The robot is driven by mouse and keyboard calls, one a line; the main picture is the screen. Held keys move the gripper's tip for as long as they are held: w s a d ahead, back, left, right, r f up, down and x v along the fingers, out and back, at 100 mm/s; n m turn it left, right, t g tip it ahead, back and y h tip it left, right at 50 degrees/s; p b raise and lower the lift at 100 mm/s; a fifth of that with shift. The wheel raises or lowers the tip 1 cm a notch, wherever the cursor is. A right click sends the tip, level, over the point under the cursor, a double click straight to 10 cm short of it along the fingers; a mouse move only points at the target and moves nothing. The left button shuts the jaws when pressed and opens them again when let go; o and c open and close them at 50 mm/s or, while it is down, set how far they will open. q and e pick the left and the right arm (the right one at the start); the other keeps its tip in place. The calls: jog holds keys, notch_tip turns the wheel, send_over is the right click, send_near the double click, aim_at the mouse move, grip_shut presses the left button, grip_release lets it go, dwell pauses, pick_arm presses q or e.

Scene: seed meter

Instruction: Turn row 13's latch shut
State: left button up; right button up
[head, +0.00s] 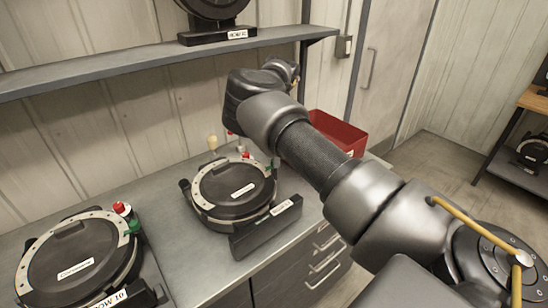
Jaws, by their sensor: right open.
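A round dark seed meter (236,189) with a pale rim sits on the grey bench in the middle; the label on its front (282,208) is too small to read, so I cannot tell if it is row 13. A red knob (245,155) and a green knob (275,163) show at its back and right edge. I cannot make out its latch or the latch's position. My right arm crosses from the lower right. My right gripper (285,71) is above and behind this meter, apart from it and open, its fingers mostly hidden by the wrist. My left gripper is out of view.
A meter labelled row 10 (76,262), with red and green knobs, sits at the left of the bench. Another stands on the wall shelf (130,62). A red bin (337,133) is behind my right arm. A cream knob (213,142) shows behind the middle meter.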

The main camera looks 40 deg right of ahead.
notch_tip(320, 180, up, 10)
jog(key=b, duration=0.1)
dwell(0.7)
